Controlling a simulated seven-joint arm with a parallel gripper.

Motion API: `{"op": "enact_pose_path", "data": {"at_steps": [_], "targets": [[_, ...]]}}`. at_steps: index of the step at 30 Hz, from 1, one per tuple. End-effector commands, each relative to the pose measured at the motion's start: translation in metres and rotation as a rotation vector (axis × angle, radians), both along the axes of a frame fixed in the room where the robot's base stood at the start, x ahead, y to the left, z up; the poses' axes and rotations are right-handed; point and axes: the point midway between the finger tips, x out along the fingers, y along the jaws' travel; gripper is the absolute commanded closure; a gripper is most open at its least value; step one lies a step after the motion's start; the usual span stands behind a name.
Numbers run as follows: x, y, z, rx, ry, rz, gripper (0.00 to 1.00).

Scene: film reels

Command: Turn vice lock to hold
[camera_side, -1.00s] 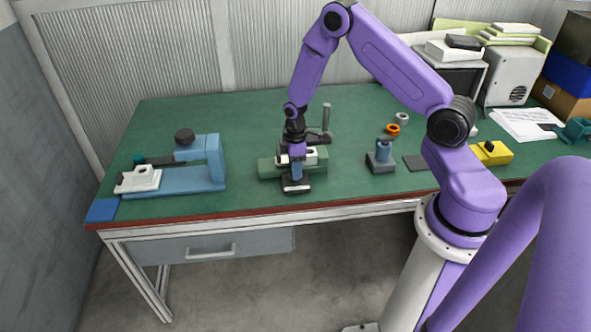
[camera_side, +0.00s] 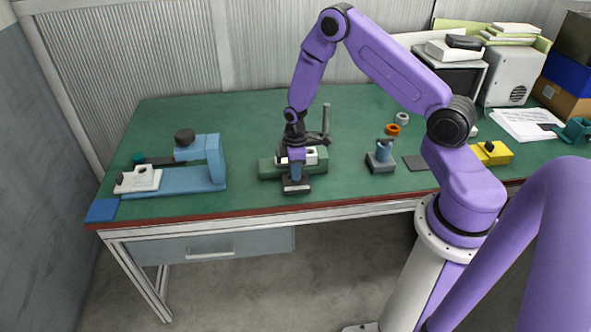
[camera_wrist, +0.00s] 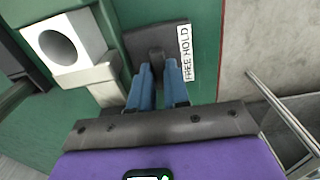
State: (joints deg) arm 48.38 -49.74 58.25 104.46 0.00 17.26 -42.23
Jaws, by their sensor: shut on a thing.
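The vice (camera_side: 266,168) is a green block with white jaw parts near the table's front edge, in the middle of the side view. At its front is the lock, a dark plate (camera_side: 297,188) with a dark upright knob. In the wrist view the knob (camera_wrist: 155,54) stands on the dark plate (camera_wrist: 178,34), beside a white label (camera_wrist: 185,53) reading "FREE HOLD". My gripper (camera_wrist: 158,74), with blue fingers, points down and is shut on the knob. The fingers hide part of the knob, so its exact angle is unclear. A pale block with a round hole (camera_wrist: 84,28) lies left of the plate.
A blue fixture (camera_side: 180,180) with a white block stands at the left. A small grey stand with a blue cylinder (camera_side: 383,156) is to the right. A yellow block (camera_side: 492,153) lies farther right.

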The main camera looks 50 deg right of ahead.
Motion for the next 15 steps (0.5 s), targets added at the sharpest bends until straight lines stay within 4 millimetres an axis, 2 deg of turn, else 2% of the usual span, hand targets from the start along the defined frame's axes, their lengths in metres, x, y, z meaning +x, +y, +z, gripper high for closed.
{"op": "enact_pose_path", "data": {"at_steps": [8,15], "targets": [[-0.0002,0.0005,0.0003,0.000,0.001,-0.144,1.00],[-0.0003,0.0007,0.0003,-0.001,0.002,-0.360,1.00]]}}
